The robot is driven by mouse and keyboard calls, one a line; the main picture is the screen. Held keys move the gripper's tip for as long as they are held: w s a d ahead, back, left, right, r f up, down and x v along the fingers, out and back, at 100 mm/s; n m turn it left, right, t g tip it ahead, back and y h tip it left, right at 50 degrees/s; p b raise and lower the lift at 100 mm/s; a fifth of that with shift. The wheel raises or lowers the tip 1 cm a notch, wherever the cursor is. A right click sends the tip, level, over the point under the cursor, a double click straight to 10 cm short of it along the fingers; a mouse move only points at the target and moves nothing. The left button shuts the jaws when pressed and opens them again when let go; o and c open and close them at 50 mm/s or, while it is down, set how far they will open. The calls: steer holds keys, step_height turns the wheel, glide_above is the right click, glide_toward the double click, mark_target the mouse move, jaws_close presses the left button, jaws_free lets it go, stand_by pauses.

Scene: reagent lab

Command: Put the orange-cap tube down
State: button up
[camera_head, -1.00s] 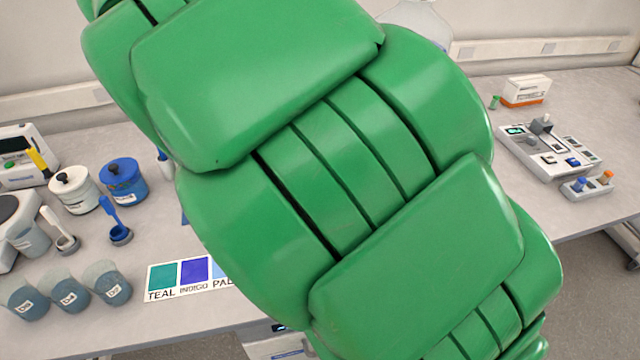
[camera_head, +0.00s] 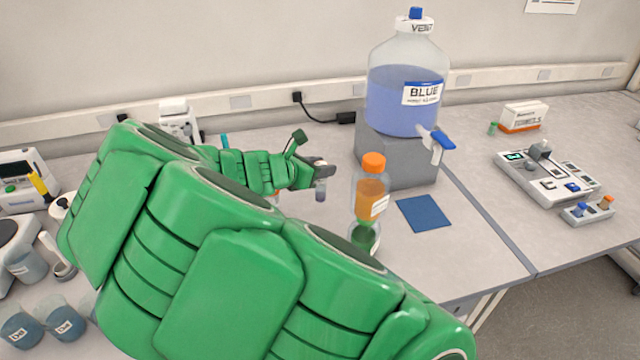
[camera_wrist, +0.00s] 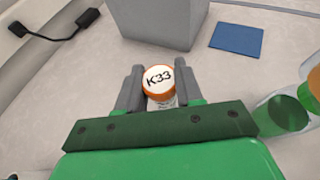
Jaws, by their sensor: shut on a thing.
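The orange-cap tube (camera_wrist: 159,80) is between my gripper's fingers (camera_wrist: 159,92) in the wrist view. Its cap has an orange rim and a white top marked K33. In the head view my gripper (camera_head: 318,172) is over the bench, left of a grey block and an orange-capped bottle. The lower part of the tube (camera_head: 320,191) shows below the fingers, with its cap hidden. My gripper is shut on the tube. I cannot tell whether the tube's bottom touches the bench.
The orange-capped bottle (camera_head: 371,188) and a green-filled vessel (camera_head: 364,239) stand close on the right. The grey block (camera_head: 398,163) bears a large BLUE bottle (camera_head: 403,100). A blue mat (camera_head: 424,213) lies beside it. A small rack (camera_head: 587,215) holds blue-capped and orange-capped tubes at far right.

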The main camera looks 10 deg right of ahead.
mark_target(320, 181)
steer(key=shift+f, duration=2.15)
steer(key=o, duration=1)
steer(key=shift+f, duration=0.1)
steer(key=shift+a+r, duration=0.2)
steer(key=shift+a, duration=0.05)
steer(key=v, duration=1.1)
steer(key=shift+s+a+r, duration=0.15)
steer(key=shift+s+a, duration=0.05)
